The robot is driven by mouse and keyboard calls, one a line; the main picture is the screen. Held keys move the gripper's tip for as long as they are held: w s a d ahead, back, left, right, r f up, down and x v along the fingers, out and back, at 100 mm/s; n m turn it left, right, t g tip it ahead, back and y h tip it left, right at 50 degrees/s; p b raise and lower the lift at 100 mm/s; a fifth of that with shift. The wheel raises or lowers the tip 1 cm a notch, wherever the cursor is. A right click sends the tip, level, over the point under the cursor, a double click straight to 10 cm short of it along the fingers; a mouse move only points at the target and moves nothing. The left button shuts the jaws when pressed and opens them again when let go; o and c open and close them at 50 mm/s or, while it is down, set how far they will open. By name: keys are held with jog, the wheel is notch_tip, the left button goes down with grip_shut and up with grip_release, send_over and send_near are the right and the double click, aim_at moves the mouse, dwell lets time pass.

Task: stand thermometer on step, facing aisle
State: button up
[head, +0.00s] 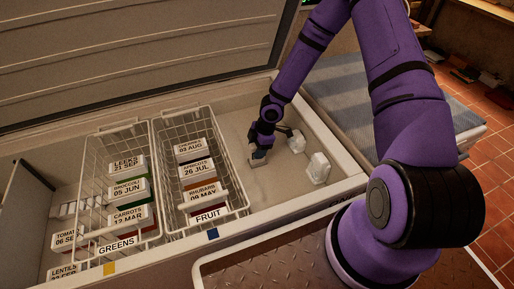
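My gripper (260,151) reaches down into the open chest freezer, over the pale raised step (240,135) to the right of the wire baskets. A small grey-blue piece (259,158) shows at its fingertips, at or just above the step. It may be the thermometer, but it is too small and too covered by the gripper for me to tell, and I cannot see which way it faces. I cannot make out whether the fingers are shut on it. No other thermometer is clearly visible.
Two clear or frosted blocks (318,168) (297,142) stand right of my gripper. The FRUIT basket (208,216) and GREENS basket (118,244) hold labelled packs to the left. The open lid (130,60) rises behind. The front rim (290,207) edges the freezer.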

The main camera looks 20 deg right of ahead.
jog(key=shift+r, duration=0.1)
jog(key=s+d+r+m+h, duration=0.2)
jog(key=s+d+r+m, duration=0.1)
jog(key=r, duration=0.9)
jog(key=s+d+r+m+t+h, duration=0.1)
jog(key=s+d+r+m+h, duration=0.15)
jog(key=r, duration=0.95)
jog(key=s+d+r+m+h, duration=0.2)
jog(key=s+d+r+m, duration=0.15)
jog(key=r, duration=0.85)
jog(key=s+a+r+m+t+y, duration=0.2)
jog(key=s+r+m, duration=0.7)
jog(key=s+r, duration=0.6)
jog(key=s+t+y, duration=0.1)
jog(key=s+t, duration=0.1)
jog(key=s, duration=0.1)
jog(key=shift+r, duration=0.3)
jog(key=shift+s+a, duration=0.1)
jog(key=shift+s, duration=0.05)
